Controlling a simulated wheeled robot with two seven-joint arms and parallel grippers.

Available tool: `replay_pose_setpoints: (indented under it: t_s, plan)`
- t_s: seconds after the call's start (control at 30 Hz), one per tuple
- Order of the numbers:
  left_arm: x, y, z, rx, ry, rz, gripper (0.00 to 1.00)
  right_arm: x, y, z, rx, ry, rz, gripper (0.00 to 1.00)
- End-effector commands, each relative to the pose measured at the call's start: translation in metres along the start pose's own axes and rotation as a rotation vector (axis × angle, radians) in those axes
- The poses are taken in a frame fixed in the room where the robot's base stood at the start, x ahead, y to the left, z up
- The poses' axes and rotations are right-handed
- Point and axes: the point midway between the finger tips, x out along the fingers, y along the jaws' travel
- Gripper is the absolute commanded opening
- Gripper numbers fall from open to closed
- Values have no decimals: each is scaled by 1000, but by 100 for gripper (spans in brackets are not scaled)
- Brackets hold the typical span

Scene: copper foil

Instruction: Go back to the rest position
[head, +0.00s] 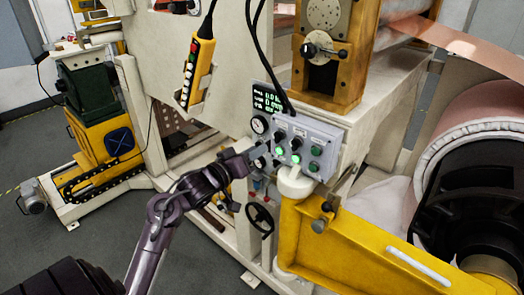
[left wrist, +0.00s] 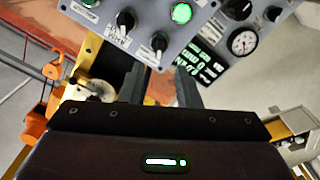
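My left gripper (head: 255,152) is in front of the grey control panel (head: 325,133), close to its left side. The panel (left wrist: 150,15) has black knobs (left wrist: 126,18) and a green-lit button (left wrist: 181,13); the head view shows green lights (head: 296,158). I cannot tell whether the fingertips touch the panel. My right gripper is not in view.
A yellow arm-like frame (head: 350,250) and a large copper-foil roll (head: 480,110) stand to the right. A yellow pendant (head: 198,70) hangs on the machine's pale side. A black handwheel (head: 260,218) is below the panel. Grey floor (head: 60,225) is open at the left.

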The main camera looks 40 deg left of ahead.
Motion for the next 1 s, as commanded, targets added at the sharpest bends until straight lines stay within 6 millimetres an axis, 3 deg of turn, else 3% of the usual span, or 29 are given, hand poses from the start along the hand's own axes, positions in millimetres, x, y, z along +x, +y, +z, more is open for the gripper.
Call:
replay_pose_setpoints:
  t_s: [0.57,0.67,0.77,0.87,1.0]
  plan:
    - [-3,0,0,-1,-1,0,30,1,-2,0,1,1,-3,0]
    - [-1,-6,9,-4,-11,-9,30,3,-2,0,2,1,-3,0]
    - [5,-26,42,-13,-50,-39,30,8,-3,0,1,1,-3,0]
    - [10,-58,99,-20,-118,-92,30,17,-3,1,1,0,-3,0]
    - [8,-103,198,-12,-244,-175,30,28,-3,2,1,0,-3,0]
